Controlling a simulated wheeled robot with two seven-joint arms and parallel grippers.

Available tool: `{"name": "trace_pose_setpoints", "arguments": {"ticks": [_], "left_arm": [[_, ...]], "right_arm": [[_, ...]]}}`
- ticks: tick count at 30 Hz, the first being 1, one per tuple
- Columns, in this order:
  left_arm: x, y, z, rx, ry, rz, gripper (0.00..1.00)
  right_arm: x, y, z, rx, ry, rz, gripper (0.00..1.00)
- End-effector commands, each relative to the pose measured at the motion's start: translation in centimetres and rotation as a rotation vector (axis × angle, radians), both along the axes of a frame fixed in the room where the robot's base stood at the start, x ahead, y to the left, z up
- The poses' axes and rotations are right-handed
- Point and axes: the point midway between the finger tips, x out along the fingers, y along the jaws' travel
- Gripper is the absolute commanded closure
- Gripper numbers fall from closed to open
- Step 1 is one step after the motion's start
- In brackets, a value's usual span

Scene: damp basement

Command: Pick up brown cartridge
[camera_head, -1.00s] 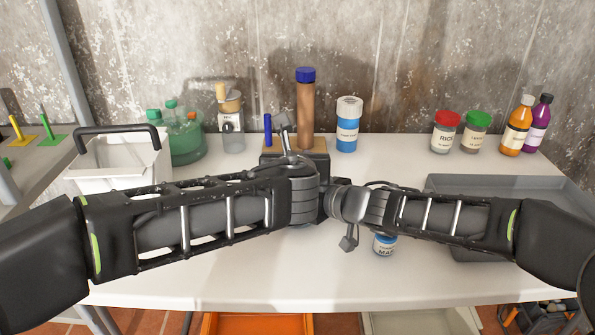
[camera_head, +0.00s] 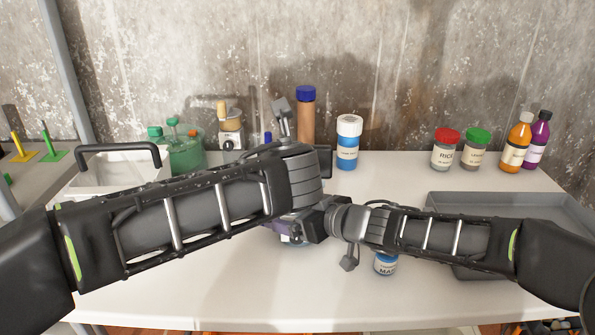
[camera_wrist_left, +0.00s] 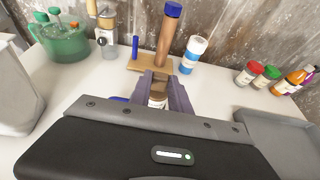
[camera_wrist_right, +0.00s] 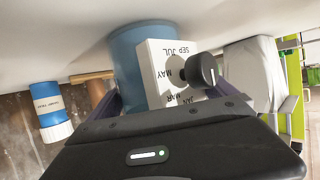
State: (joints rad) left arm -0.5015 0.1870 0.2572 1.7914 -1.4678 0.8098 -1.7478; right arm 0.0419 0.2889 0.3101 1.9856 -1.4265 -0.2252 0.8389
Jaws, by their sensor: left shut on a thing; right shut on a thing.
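The brown cartridge (camera_head: 306,120), a tall brown cylinder with a blue cap, stands upright at the back of the white table. In the left wrist view the cartridge (camera_wrist_left: 168,40) rises from a wooden base (camera_wrist_left: 150,60), ahead of my fingers and apart from them. My left gripper (camera_wrist_left: 162,85) is shut on a small brown-topped item (camera_wrist_left: 157,101) with a pale lower part, mostly hidden. My right gripper (camera_wrist_right: 168,95) is shut on a white month-lettered block (camera_wrist_right: 160,65) with a black knob; a blue cylinder (camera_wrist_right: 127,60) sits against it. Both grippers are largely hidden behind the arms in the head view.
A blue-labelled jar (camera_head: 348,145) stands right of the cartridge. Several jars and bottles (camera_head: 516,145) stand back right, behind a grey tray (camera_head: 470,206). A small jar (camera_head: 385,264) sits near my right wrist.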

Motion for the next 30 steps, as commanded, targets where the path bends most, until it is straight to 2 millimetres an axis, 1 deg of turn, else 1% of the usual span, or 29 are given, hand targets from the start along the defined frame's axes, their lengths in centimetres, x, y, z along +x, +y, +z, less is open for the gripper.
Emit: {"name": "trace_pose_setpoints", "arguments": {"ticks": [1,3,6,9,12,27,28,30], "left_arm": [[0.0,0.0,1.2,-0.004,-0.004,0.001,1.0],[0.0,0.0,2.6,-0.004,-0.004,0.002,1.0],[0.0,-0.1,4.0,-0.002,-0.003,0.0,1.0],[0.0,0.0,4.8,0.0,-0.001,0.0,1.0],[0.0,0.0,5.0,0.0,-0.001,-0.001,1.0],[0.0,0.0,5.0,0.0,-0.001,0.0,1.0],[0.0,0.0,5.0,0.0,-0.001,0.0,1.0],[0.0,0.0,5.0,0.0,-0.001,0.0,1.0]], "right_arm": [[0.0,0.0,0.0,0.0,0.0,0.0,0.7],[0.0,0.0,0.0,0.0,0.0,0.0,0.7],[0.0,0.0,0.0,0.0,0.0,0.0,0.7],[0.0,0.0,0.0,0.0,0.0,0.0,0.7],[0.0,0.0,0.0,0.0,0.0,0.0,0.7],[0.0,0.0,0.0,0.0,0.0,0.0,0.7],[0.0,0.0,0.0,0.0,0.0,0.0,0.04],[0.0,0.0,0.0,0.0,0.0,0.0,0.0]]}}
